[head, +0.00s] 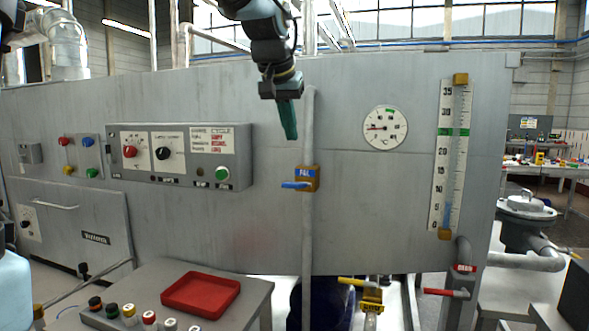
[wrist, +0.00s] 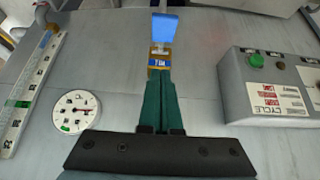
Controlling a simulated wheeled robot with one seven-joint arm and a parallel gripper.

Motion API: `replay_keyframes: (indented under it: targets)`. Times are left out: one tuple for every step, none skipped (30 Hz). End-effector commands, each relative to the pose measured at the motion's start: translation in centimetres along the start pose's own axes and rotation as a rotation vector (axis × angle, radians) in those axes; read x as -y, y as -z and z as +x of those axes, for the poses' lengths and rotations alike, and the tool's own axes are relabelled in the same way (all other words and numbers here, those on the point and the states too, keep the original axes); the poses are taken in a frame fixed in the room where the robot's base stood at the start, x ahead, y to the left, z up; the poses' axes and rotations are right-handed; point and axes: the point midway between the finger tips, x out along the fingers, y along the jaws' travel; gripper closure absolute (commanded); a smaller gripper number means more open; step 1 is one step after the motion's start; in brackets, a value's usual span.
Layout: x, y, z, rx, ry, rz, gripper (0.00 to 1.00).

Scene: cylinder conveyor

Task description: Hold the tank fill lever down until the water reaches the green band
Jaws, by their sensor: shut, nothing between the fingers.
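The fill lever (head: 295,185) is a blue handle on a brass-coloured valve body (head: 309,179) marked FILL, on a vertical pipe; it points left, roughly level. The lever shows large in the wrist view (wrist: 163,28), beyond my fingertips. My gripper (head: 290,136) has green fingers, shut and empty, pointing down above and slightly left of the lever, apart from it in the head view. The level gauge (head: 435,185) on the right has a green band (head: 453,132) between 20 and 30. Its blue water column (head: 447,216) stands low, near 5 to 10.
A round temperature dial (head: 385,128) sits between the lever and the gauge. A control panel (head: 180,155) with knobs and buttons is left of the lever. Below are a red tray (head: 200,294) on a bench, a yellow-handled valve (head: 371,296) and a red-handled valve (head: 446,292).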

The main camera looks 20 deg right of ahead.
Motion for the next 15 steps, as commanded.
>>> replay_keyframes:
  targets:
    - [0.0, 0.1, 1.0, 0.006, 0.0, 0.0, 1.0]
    - [0.0, 0.1, 1.6, 0.005, 0.0, 0.0, 1.0]
    - [0.0, 0.0, 2.5, 0.007, 0.0, 0.0, 1.0]
    - [0.0, 0.1, 3.1, 0.006, 0.0, 0.0, 1.0]
    - [0.0, 0.1, 3.7, 0.006, 0.0, 0.0, 1.0]
    - [0.0, 0.0, 4.5, 0.006, 0.0, 0.0, 1.0]
    - [0.0, 0.1, 5.1, 0.005, 0.0, 0.0, 1.0]
    - [0.0, 0.0, 5.8, 0.006, 0.0, 0.0, 1.0]
    - [0.0, 0.1, 6.5, 0.005, 0.0, 0.0, 1.0]
    - [0.0, 0.1, 7.0, 0.004, 0.0, 0.0, 1.0]
    - [0.0, -0.2, 7.4, 0.005, 0.0, 0.001, 1.0]
    - [0.0, -0.8, 7.8, 0.004, 0.0, 0.0, 1.0]
    - [0.0, -1.2, 8.1, 0.005, 0.0, 0.0, 1.0]
    - [0.0, -1.4, 8.4, 0.003, 0.0, 0.0, 1.0]
    - [0.0, -1.8, 8.8, 0.004, 0.0, 0.0, 1.0]
